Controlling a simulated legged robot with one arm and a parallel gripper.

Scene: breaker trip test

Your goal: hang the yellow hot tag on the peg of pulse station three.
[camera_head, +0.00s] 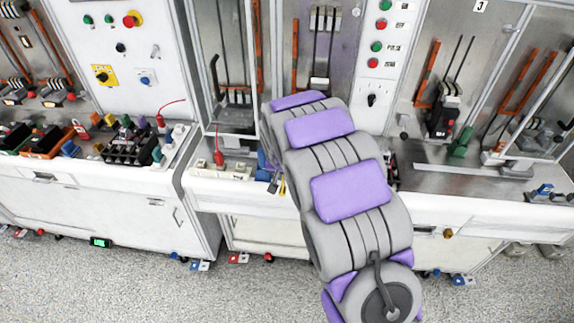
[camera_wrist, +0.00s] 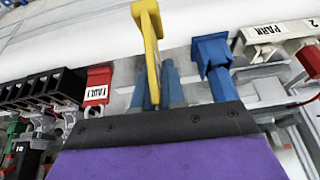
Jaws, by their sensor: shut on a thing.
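A yellow piece (camera_wrist: 148,35), which looks like the hot tag, stands up in the middle of the wrist view with a bent upper end. My gripper (camera_wrist: 158,90) has blue fingers beside its lower part and is shut on it. In the head view my arm hides most of the gripper; a small yellow bit (camera_head: 283,187) shows beside the arm at the middle bench. A panel marked 3 (camera_head: 480,6) stands at upper right, with a bay below it. I cannot make out the peg of pulse station three.
A button panel (camera_head: 385,45) stands behind my arm.

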